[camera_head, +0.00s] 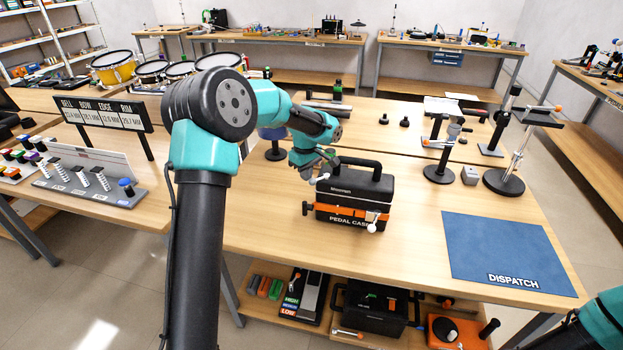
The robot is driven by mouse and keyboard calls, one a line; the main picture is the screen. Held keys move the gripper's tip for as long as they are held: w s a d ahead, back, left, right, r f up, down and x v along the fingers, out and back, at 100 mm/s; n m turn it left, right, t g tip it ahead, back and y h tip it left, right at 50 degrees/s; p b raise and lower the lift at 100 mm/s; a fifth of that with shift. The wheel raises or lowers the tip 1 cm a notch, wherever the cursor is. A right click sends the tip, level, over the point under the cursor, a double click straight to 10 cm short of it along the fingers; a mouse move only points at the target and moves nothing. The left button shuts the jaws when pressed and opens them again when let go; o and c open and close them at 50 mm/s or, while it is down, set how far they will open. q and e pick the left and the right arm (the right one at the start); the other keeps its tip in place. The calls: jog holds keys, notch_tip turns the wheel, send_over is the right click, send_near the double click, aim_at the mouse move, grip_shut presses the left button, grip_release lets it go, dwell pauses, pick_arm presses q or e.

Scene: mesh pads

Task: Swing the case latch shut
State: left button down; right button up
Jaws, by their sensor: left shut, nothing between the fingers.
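The black pedal case (351,188) with an orange band stands on the workbench, its dark carry handle on top and "PEDAL CASE" lettering on the front. A pale latch lever (373,223) with a light knob hangs at the front right of the case; I cannot tell whether it is fastened. My left gripper (318,173) is shut and empty at the upper left corner of the case, away from that lever. A small white piece shows near its fingertips; I cannot tell whether they touch it. My right gripper is out of frame; only its arm shows at the lower right corner.
A blue dispatch mat (505,250) lies empty to the right of the case. The bench in front of the case is clear.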

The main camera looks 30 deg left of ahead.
aim_at(316, 180)
pick_arm(q)
jog(key=shift+s+d, duration=0.15)
jog(key=shift+d, duration=0.15)
jog(key=shift+s+d, duration=0.25)
jog(key=shift+d, duration=0.95)
jog(key=shift+w+d, duration=0.15)
jog(key=shift+d, duration=0.35)
jog(key=shift+w+a, duration=0.15)
jog(key=shift+a, duration=0.45)
jog(key=c, duration=1.9)
grip_release()
